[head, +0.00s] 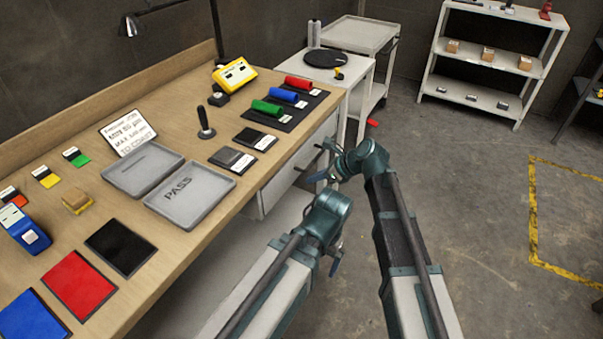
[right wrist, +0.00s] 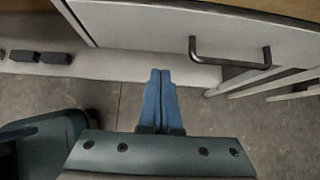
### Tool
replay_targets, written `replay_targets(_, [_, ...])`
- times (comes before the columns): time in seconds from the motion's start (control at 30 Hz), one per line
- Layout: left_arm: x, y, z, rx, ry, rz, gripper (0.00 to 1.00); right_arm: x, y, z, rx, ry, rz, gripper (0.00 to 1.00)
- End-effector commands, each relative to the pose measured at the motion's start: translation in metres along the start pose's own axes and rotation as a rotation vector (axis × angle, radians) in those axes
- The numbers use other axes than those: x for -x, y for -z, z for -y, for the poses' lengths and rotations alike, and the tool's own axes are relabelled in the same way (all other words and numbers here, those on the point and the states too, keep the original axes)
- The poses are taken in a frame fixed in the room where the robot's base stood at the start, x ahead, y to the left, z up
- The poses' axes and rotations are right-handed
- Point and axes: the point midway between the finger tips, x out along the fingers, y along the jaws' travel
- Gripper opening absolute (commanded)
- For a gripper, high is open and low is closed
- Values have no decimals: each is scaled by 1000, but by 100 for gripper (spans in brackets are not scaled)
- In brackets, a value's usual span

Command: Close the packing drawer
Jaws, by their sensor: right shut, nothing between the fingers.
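The packing drawer is the white-fronted drawer (head: 291,172) under the right end of the wooden bench. Its white front (right wrist: 145,22) and dark bar handle (right wrist: 230,54) fill the top of the right wrist view. I cannot tell how far out the drawer stands. My right gripper (head: 316,178) is beside the drawer front in the head view. In the right wrist view its blue fingers (right wrist: 160,78) are shut together and empty, below and left of the handle, apart from it. My left gripper (head: 335,266) hangs low in front of the bench; its fingers are too small to read.
The bench top (head: 200,255) holds grey trays, coloured mats and rollers above the drawer. A white cart (head: 345,78) stands just beyond the bench end. Open concrete floor (head: 480,190) lies to the right.

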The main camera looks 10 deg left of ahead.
Motion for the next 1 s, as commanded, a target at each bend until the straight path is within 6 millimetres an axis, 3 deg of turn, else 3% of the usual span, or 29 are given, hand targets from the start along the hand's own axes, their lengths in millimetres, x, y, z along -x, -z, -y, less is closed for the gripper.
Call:
replay_targets(0.03, [14, -1, 1, 0, 0, 0, 100, 16, -4, -1, -1, 1, 0, 0])
replay_targets(0.1, [21, -1, 2, 0, 0, 0, 100, 27, -3, -1, -1, 2, -1, 0])
replay_targets(0.3, [34, -2, 3, 0, 0, 0, 100, 47, -1, 0, 0, 1, -2, 0])
replay_targets(0.77, [36, -2, 4, 0, 0, 0, 100, 53, 2, 0, 3, 0, -3, 0])
replay_targets(0.87, [36, -2, 4, 0, 0, 0, 100, 56, 9, -3, 54, 3, -21, 0])
replay_targets(1.0, [36, -2, 4, 0, 0, 0, 100, 73, 44, -12, 298, 2, -115, 0])
